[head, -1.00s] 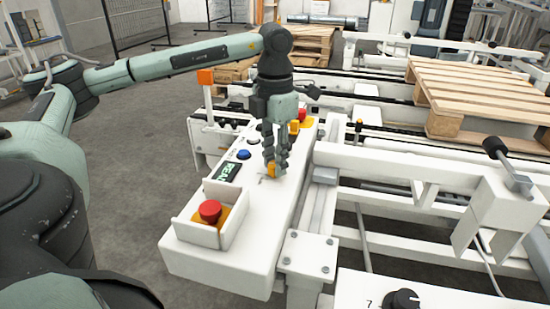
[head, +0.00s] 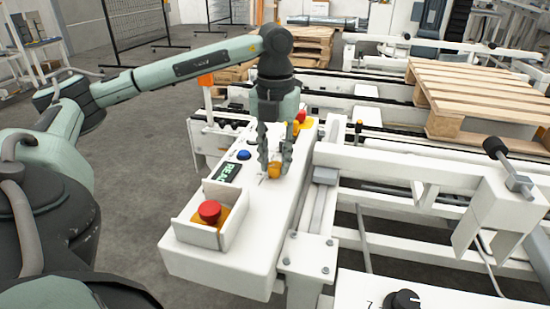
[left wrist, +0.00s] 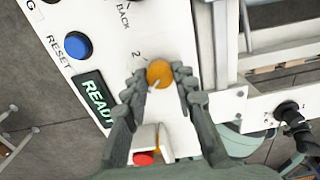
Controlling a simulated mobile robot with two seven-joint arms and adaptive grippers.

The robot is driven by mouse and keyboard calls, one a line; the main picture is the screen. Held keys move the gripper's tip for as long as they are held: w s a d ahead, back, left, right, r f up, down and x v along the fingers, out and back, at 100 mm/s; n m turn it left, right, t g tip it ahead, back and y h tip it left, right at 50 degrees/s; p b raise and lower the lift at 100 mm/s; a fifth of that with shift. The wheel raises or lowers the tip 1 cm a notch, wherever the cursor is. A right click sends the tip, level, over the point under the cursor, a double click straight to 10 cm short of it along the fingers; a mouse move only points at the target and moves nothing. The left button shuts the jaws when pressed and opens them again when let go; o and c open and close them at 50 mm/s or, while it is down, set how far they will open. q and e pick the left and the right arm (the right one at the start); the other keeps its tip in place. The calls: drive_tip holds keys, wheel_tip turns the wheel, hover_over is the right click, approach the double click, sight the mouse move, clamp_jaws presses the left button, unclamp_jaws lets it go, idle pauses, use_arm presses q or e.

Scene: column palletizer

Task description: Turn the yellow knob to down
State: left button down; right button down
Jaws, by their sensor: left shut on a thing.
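The yellow knob (head: 274,171) sits on the top of the white control panel (head: 200,256) and looks orange-yellow. My left gripper (head: 272,166) reaches down over it from above with one finger on each side. In the left wrist view the knob (left wrist: 159,72) lies between the fingertips of the left gripper (left wrist: 160,80), which is shut on it. A pale pointer line on the knob runs toward the lower left in that view. A "2" is printed beside the knob. My right gripper is not in view.
A red emergency button (head: 210,211) stands in a white guard near the panel's front end. A blue RESET button (left wrist: 77,45) and a green READY display (left wrist: 93,97) lie beside the knob. White conveyor frames and a wooden pallet (head: 480,90) stand to the right.

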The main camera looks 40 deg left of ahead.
sight(275, 165)
use_arm(q)
drive_tip(key=shift+n, duration=0.3)
drive_tip(key=c, duration=1.2)
unclamp_jaws()
wheel_tip(275, 165, up, 12)
idle(0.4)
